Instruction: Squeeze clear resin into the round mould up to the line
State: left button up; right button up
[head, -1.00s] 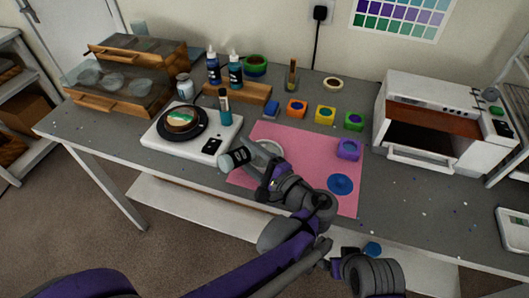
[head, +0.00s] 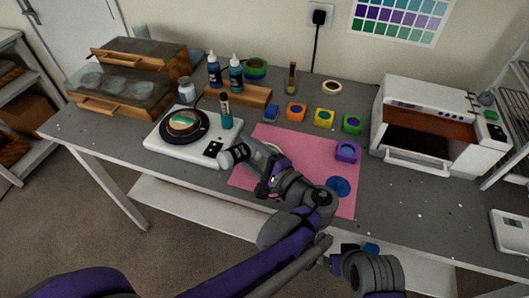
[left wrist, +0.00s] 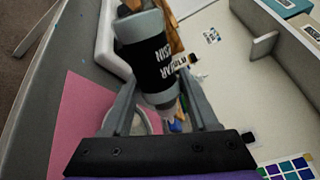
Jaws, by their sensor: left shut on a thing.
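My left gripper (head: 250,160) is shut on a grey bottle (head: 228,158) with a black label. In the left wrist view, the bottle (left wrist: 150,58) sits between the two fingers (left wrist: 158,85), tilted, its narrow end toward the lower right. The round mould (head: 276,148) is a pale ring on the pink mat (head: 300,140), partly hidden behind the gripper. The ring's edge (left wrist: 153,120) shows below the bottle in the left wrist view. The fill line and any resin inside cannot be made out.
A white scale (head: 165,147) with a black round plate stands left of the mat. Blue bottles (head: 236,72), a wooden block (head: 255,94) and several coloured moulds (head: 324,117) stand behind. A blue disc (head: 338,187) lies on the mat. A white oven (head: 440,120) stands right.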

pick_arm(q)
jog(key=shift+r+p, duration=1.75)
jog(key=shift+r, duration=0.8)
jog(key=n+p, duration=0.1)
jog(key=n, duration=0.4)
jog(key=o, duration=0.3)
jog(key=c, duration=0.5)
jog(key=n, duration=0.1)
jog(key=r+n+p, duration=0.1)
jog(key=n, duration=0.1)
jog(key=shift+t+h, duration=0.3)
jog(key=shift+t, duration=0.1)
jog(key=shift+c, duration=0.2)
jog(key=n+p, duration=0.1)
jog(key=n, duration=0.2)
jog(key=shift+r, duration=0.2)
